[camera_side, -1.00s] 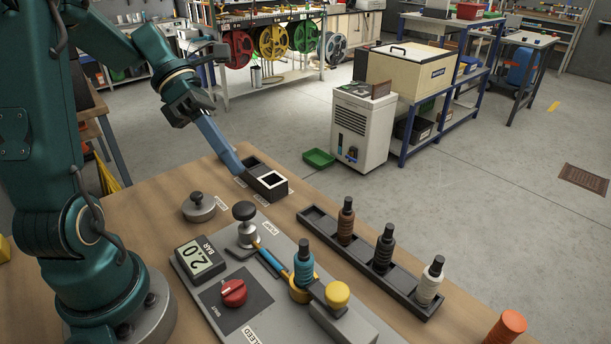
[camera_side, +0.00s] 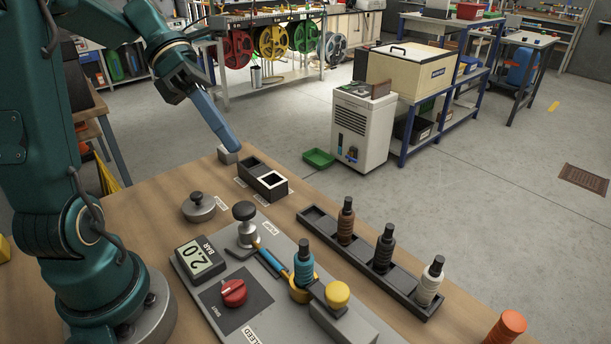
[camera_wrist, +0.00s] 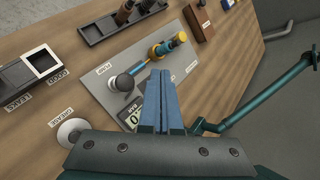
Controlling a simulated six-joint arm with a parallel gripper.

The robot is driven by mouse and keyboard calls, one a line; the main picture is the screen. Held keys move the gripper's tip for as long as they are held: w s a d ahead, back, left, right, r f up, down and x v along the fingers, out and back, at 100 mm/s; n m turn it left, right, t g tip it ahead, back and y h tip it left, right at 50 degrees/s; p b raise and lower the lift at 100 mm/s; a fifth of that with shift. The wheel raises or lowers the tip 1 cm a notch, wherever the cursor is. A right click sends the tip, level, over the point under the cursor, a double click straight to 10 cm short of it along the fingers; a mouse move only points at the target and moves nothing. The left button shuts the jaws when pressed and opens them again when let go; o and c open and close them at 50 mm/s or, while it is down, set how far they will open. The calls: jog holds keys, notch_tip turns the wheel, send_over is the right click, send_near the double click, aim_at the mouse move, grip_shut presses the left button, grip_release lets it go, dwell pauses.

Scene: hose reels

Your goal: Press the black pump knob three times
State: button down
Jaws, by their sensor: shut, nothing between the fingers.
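The black pump knob (camera_side: 244,211) stands on a silver base on the grey panel (camera_side: 205,308). It also shows in the wrist view (camera_wrist: 123,82), by the PUMP label, left of my fingertips. My gripper (camera_side: 236,148) is shut and empty, its blue fingers pointing down over the far end of the bench, well above and beyond the knob. The shut fingers show in the wrist view (camera_wrist: 164,74).
A red dial (camera_side: 233,292), a yellow button (camera_side: 337,294) and a teal fitting (camera_side: 303,264) in a yellow ring share the panel. A black rack (camera_side: 402,285) holds several fittings. A two-compartment black box (camera_side: 274,193) and a grease pot (camera_side: 198,211) stand nearby.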

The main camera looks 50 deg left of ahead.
aim_at(241, 206)
jog(key=shift+f, duration=0.1)
jog(key=shift+f, duration=4.35)
jog(key=shift+f, duration=0.15)
jog(key=shift+f, duration=0.25)
jog(key=shift+f, duration=1.3)
jog(key=shift+r, duration=1.75)
jog(key=shift+r, duration=2.5)
